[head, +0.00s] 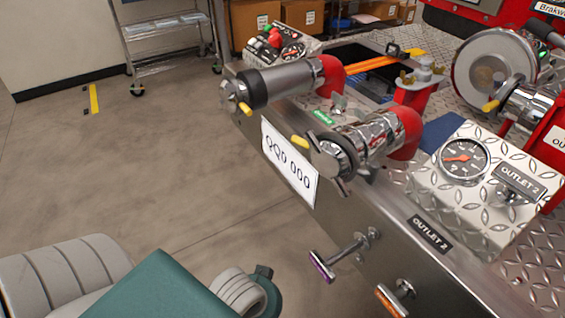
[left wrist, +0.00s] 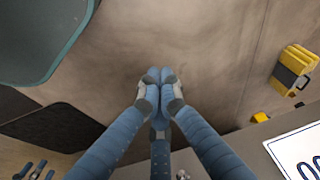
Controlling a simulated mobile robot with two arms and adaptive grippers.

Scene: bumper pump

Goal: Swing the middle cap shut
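The middle outlet (head: 365,140) is a chrome pipe with a red elbow, in the centre of the head view on the steel bumper. A dark-rimmed cap piece (head: 333,160) with metal lugs is at its front end; I cannot tell how far it is swung. A yellow lever (head: 299,142) sticks out to its left. My left gripper (left wrist: 158,80) shows in the left wrist view with its blue-grey fingertips together and nothing visible between them, above bare floor. It is not clear in the head view. My right gripper is in neither view.
A left outlet (head: 285,82) and a right chrome outlet (head: 530,105) flank the middle one. A number plate (head: 289,163) is on the bumper front, with a purple-tipped pull handle (head: 335,260) below. A wheeled rack (head: 165,40) stands behind.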

